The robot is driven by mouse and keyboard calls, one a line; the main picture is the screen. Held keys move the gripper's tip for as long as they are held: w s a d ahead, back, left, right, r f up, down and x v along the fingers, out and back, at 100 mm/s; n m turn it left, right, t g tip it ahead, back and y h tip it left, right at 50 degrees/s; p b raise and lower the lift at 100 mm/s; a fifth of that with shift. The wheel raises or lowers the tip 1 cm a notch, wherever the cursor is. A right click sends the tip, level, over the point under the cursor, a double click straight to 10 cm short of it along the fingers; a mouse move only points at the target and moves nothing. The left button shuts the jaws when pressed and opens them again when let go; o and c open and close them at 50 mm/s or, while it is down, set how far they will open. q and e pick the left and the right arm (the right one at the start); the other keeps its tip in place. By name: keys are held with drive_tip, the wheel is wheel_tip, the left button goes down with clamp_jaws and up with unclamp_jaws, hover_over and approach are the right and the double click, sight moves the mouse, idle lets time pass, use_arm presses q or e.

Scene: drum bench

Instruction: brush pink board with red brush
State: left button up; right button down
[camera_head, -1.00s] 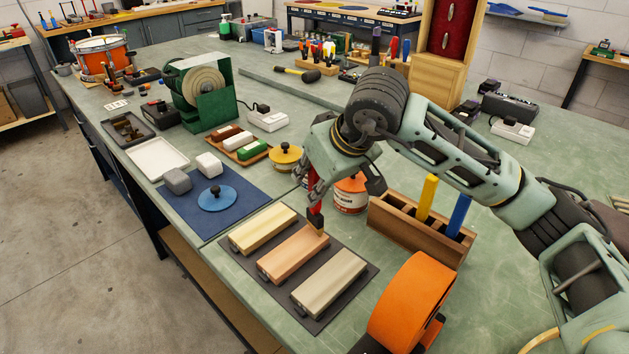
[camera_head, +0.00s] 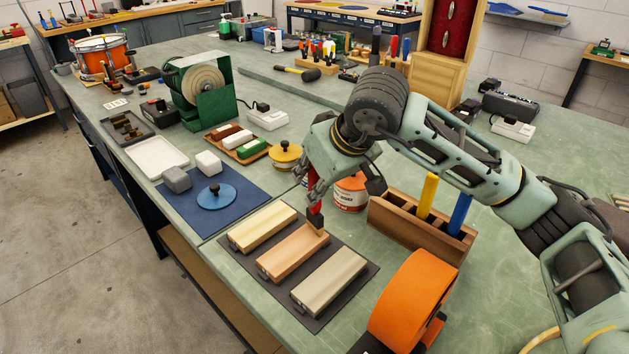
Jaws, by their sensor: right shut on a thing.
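Three boards lie side by side on a dark grey mat (camera_head: 318,325): a pale yellow one (camera_head: 262,228), a pinkish-orange one (camera_head: 292,254) in the middle and a beige one (camera_head: 329,281). My right gripper (camera_head: 316,196) is shut on the red brush (camera_head: 316,211) and holds it upright, handle up. My fingers hide part of the handle. My left gripper is not in view.
A wooden holder (camera_head: 407,226) with a yellow handle (camera_head: 427,196) and a blue handle (camera_head: 459,214) stands right of the boards. An orange-labelled can (camera_head: 350,194) is behind my gripper. An orange roll (camera_head: 412,303) stands at the front right; a blue mat (camera_head: 240,217) lies left.

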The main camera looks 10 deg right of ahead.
drive_tip(key=shift+a, duration=0.1)
drive_tip(key=shift+s+a+b, duration=0.25)
drive_tip(key=shift+s+a, duration=0.2)
drive_tip(key=shift+a, duration=0.2)
drive_tip(key=shift+s+a+b, duration=0.25)
drive_tip(key=shift+s+a, duration=0.15)
drive_tip(key=shift+a, duration=0.2)
drive_tip(key=shift+s+a, duration=0.1)
drive_tip(key=shift+s+a, duration=0.75)
drive_tip(key=shift+a, duration=0.35)
drive_tip(key=shift+a+b, duration=0.15)
drive_tip(key=shift+b, duration=0.2)
